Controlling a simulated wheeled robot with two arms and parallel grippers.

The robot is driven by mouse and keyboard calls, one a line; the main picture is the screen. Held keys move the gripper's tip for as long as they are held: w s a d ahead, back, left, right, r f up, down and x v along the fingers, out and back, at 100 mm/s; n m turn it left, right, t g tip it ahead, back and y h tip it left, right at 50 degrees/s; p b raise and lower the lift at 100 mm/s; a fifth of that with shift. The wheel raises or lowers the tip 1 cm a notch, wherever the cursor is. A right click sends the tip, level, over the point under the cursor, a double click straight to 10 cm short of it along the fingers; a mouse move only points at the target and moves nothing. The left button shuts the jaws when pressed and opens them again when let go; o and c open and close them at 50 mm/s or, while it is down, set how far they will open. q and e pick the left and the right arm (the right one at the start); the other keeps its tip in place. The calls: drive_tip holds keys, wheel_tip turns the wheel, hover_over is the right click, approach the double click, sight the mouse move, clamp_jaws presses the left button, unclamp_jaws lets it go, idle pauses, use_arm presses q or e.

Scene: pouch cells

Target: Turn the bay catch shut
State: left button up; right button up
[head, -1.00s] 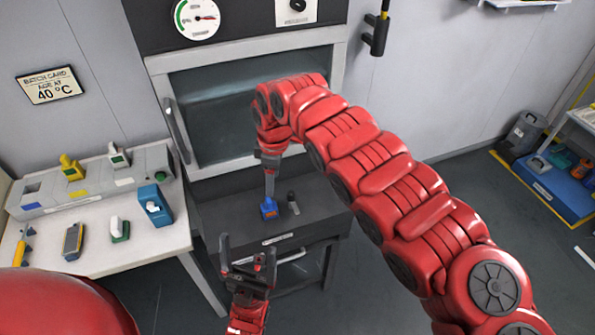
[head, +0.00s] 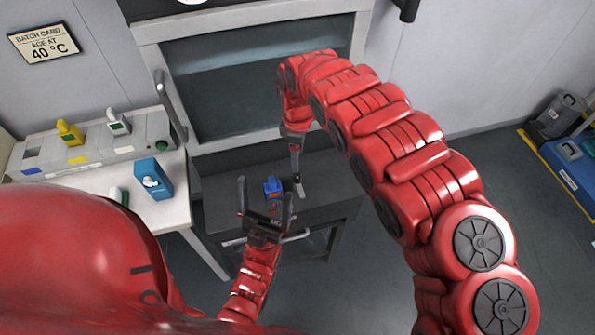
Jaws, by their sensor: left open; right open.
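A dark grey bench (head: 228,182) stands below the glass-fronted chamber. A small blue block (head: 273,186) sits on its top. In the head view my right gripper (head: 298,186) points down just right of the blue block, its tips close to the bench top. Seen edge-on, its finger gap hardly shows. A small dark upright piece seen there before is now hidden or merged with the fingertips; I cannot tell whether it is the catch or whether I touch it. My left gripper (head: 265,200) is open and empty, fingers upward, in front of the bench's front edge.
The chamber window (head: 245,95) has a long handle (head: 170,108) on its left. A white table (head: 170,205) at left bears a grey rack (head: 100,152), a yellow piece (head: 69,132), a white piece (head: 118,122) and a blue box (head: 150,178).

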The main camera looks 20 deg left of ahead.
sight(297, 175)
wheel_tip(297, 175, down, 8)
drive_tip(key=shift+s+a+r+p, duration=0.1)
drive_tip(key=shift+a+r+p, duration=0.1)
drive_tip(key=shift+p, duration=0.7)
drive_tip(key=shift+d+f, duration=0.15)
drive_tip(key=shift+f, duration=0.3)
clamp_jaws()
